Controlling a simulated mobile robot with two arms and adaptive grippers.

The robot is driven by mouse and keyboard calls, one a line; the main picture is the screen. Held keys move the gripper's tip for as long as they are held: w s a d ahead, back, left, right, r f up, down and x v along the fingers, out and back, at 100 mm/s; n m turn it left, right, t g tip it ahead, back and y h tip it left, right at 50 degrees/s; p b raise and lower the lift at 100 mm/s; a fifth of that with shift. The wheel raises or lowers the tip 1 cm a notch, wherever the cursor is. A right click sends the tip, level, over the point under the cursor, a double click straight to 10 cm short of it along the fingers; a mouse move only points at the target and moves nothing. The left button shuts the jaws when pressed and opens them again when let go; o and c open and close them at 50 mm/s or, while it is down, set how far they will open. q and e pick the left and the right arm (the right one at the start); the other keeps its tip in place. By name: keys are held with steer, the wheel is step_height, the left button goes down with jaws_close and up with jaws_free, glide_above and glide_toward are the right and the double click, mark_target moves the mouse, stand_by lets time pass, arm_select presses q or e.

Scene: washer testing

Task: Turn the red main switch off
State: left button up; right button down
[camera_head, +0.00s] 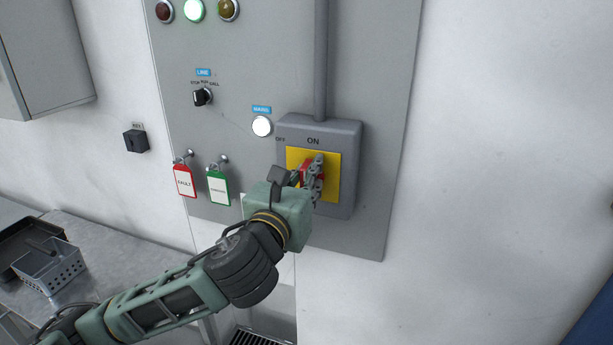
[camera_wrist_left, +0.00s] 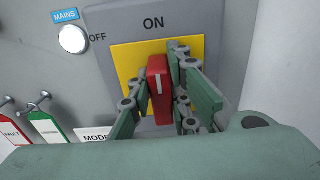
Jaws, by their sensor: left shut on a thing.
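The red main switch (camera_wrist_left: 159,88) sits on a yellow plate (camera_head: 333,192) on a grey switch box (camera_head: 346,136). Its handle stands upright, with its white mark below the ON label; OFF is printed to the left. My left gripper (camera_head: 311,174) reaches the switch from below left and is shut on the red handle. In the left wrist view its fingers (camera_wrist_left: 157,95) lie on both sides of the handle. In the head view the gripper hides much of the handle. My right gripper is not in view.
The grey panel carries a white mains lamp (camera_head: 262,126), a black line selector (camera_head: 202,97), and hanging red-edged (camera_head: 184,182) and green-edged (camera_head: 218,188) tags left of the box. A metal basket (camera_head: 50,268) stands on the bench at lower left. The wall right of the panel is clear.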

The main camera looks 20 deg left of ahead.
arm_select(q)
steer(key=shift+n, duration=0.4)
jaws_close()
steer(key=n, duration=0.1)
steer(key=n+p, duration=0.1)
steer(key=shift+a+n, duration=0.25)
steer(key=shift+n, duration=0.15)
steer(key=n, duration=0.1)
steer(key=n+p, duration=0.1)
steer(key=n, duration=0.2)
steer(key=shift+a+f+n, duration=0.15)
steer(key=shift+a+n, duration=0.15)
steer(key=n, duration=0.3)
steer(key=f+n+p, duration=0.1)
steer(key=n, duration=0.5)
steer(key=shift+a+f+n, duration=0.2)
steer(key=shift+a+n, duration=0.1)
steer(key=shift+n, duration=0.1)
steer(key=o, duration=0.8)
jaws_free()
steer(key=shift+o, duration=0.2)
